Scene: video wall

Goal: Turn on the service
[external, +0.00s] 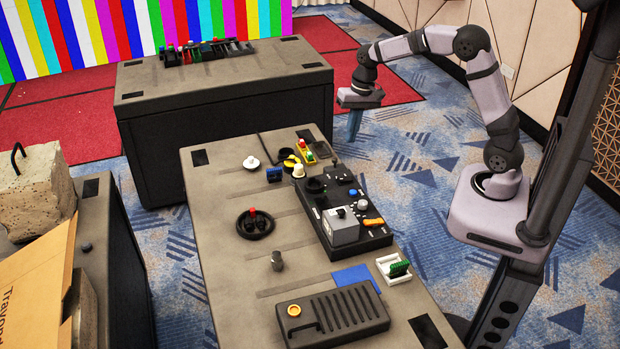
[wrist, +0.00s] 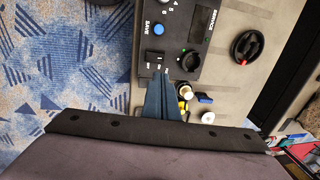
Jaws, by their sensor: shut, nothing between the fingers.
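A black control panel (external: 322,200) lies on the near table, with a grey box, knobs and buttons on it. In the wrist view the panel (wrist: 199,45) carries small lettering that seems to read SERVICE, a blue button (wrist: 158,29), a round black knob (wrist: 190,61) and a black rocker switch (wrist: 155,57). The switch's position is too small to tell. My gripper (external: 353,138) is shut and empty, pointing down beside the table's right edge, apart from the panel. In the wrist view its blue fingers (wrist: 158,88) appear just below the panel's end and cover part of the view there.
Another table (external: 225,80) stands behind. Carpet lies open right of the tables.

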